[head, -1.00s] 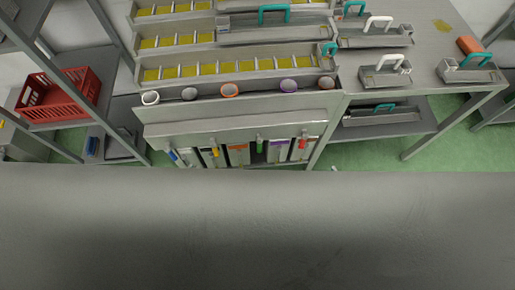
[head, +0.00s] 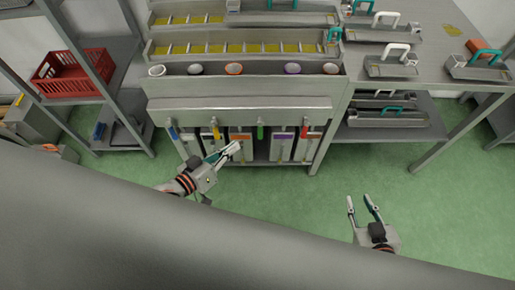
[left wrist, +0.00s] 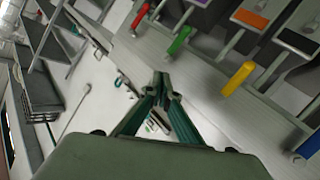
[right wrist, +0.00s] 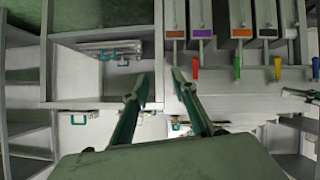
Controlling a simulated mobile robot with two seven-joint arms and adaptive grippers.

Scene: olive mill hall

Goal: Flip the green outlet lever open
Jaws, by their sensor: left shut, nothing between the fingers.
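The green lever (head: 260,131) is on the front of the outlet row under the grey cabinet, between the orange and purple outlets. It also shows in the left wrist view (left wrist: 180,40) and the right wrist view (right wrist: 238,67). My left gripper (head: 234,148) is shut and empty, below and left of the green lever and apart from it. In the left wrist view its closed tips (left wrist: 162,80) are below the green lever. My right gripper (head: 360,202) is open and empty over the floor, right of the outlets and farther from the lever.
A yellow lever (head: 216,133) and a red lever (head: 304,131) flank the green one; a blue lever (head: 172,133) is at the far left. Coloured cups line the cabinet top. A steel table (head: 430,75) stands at right. Green floor (head: 290,205) is clear in front.

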